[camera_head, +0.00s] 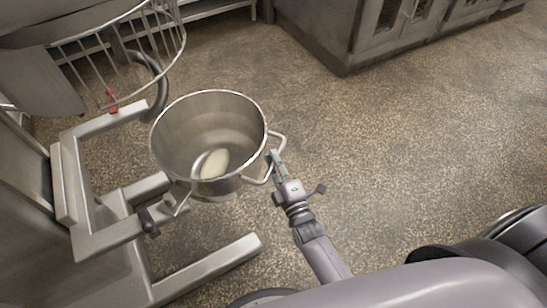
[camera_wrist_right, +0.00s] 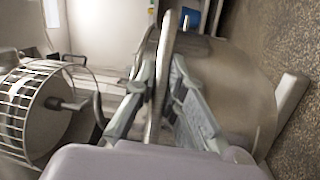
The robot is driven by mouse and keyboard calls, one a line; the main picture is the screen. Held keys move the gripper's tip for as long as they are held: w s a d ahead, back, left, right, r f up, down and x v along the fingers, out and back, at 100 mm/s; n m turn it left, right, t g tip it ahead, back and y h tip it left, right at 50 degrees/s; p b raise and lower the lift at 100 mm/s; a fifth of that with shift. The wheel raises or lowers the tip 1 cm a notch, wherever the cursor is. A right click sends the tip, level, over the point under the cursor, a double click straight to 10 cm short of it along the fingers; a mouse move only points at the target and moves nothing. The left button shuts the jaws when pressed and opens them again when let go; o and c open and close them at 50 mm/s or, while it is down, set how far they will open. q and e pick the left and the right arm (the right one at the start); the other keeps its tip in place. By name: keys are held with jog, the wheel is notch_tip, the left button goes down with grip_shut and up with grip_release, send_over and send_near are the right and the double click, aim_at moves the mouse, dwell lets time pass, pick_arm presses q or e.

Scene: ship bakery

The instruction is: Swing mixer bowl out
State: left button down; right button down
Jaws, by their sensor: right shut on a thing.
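My right gripper (camera_head: 275,160) is at the bowl's right side, shut on the bowl's bar handle (camera_head: 277,140). In the right wrist view the fingers (camera_wrist_right: 163,85) close on the upright handle bar (camera_wrist_right: 166,60), with the bowl wall (camera_wrist_right: 228,80) behind it. The wire guard (camera_head: 125,45) is at the upper left, apart from the bowl. My left gripper is not in view.
The mixer's base leg (camera_head: 215,268) reaches along the floor below the bowl. A steel cabinet (camera_head: 345,45) stands at the back right. The speckled floor (camera_head: 430,150) to the right of the bowl is clear.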

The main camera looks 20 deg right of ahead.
jog(key=shift+s, duration=0.2)
dwell(0.3)
jog(key=c, duration=1.7)
grip_release()
jog(key=shift+o, duration=0.2)
jog(key=s+f, duration=0.1)
jog(key=s, duration=1)
jog(key=shift+s+d+f, duration=0.2)
jog(key=shift+s+f, duration=0.1)
jog(key=shift+s, duration=0.1)
